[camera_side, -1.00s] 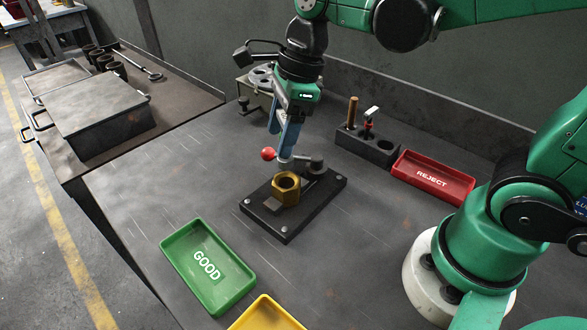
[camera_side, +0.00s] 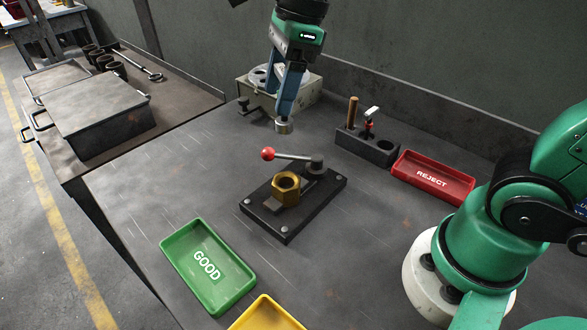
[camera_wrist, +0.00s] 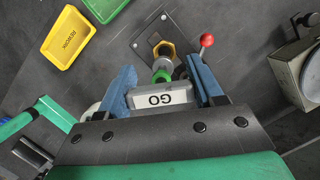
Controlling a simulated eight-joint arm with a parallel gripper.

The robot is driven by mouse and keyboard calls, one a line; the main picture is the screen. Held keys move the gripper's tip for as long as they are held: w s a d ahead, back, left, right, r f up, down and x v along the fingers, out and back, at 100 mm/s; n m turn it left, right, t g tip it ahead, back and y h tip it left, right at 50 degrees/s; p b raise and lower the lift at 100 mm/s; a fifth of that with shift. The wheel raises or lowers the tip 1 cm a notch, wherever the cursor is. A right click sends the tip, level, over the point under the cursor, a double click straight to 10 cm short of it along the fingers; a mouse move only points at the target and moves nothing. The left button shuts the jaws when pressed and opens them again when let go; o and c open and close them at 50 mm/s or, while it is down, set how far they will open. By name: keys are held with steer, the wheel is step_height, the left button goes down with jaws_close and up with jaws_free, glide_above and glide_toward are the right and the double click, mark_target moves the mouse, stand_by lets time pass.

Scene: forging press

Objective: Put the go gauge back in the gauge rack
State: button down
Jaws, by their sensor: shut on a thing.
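My gripper (camera_side: 287,108) is shut on the go gauge and holds it in the air above the bench. The gauge's grey end (camera_side: 283,126) shows below the fingers. In the wrist view, the go gauge (camera_wrist: 160,99) has a pale block marked GO between my blue fingers, a green collar and a grey plug. The gauge rack (camera_side: 366,148), a dark block, stands to the right of my gripper. It holds a wooden-handled tool (camera_side: 352,111) and a red-collared gauge (camera_side: 370,120). An open hole shows at its right end.
A brass nut (camera_side: 286,190) sits in a dark fixture (camera_side: 318,207) with a red-knobbed lever (camera_side: 290,156). The red REJECT tray (camera_side: 433,179) is right of the rack. The green GOOD tray (camera_side: 208,268) and a yellow tray (camera_side: 265,316) are in front. A machine (camera_side: 302,88) stands behind my gripper.

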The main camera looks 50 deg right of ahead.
steer(key=s+d+m+t+h, duration=0.1)
steer(key=s+d+m, duration=0.2)
steer(key=d+m, duration=0.55)
steer(key=s+d+m+t+h, duration=0.1)
steer(key=s+d+m+h, duration=0.15)
steer(key=d, duration=1.15)
step_height(320, 180, down, 11)
steer(key=m, duration=0.1)
steer(key=shift+s+d+y, duration=0.25)
steer(key=shift+y, duration=0.1)
steer(key=shift+f, duration=1.95)
steer(key=shift+c, duration=0.2)
jaws_free()
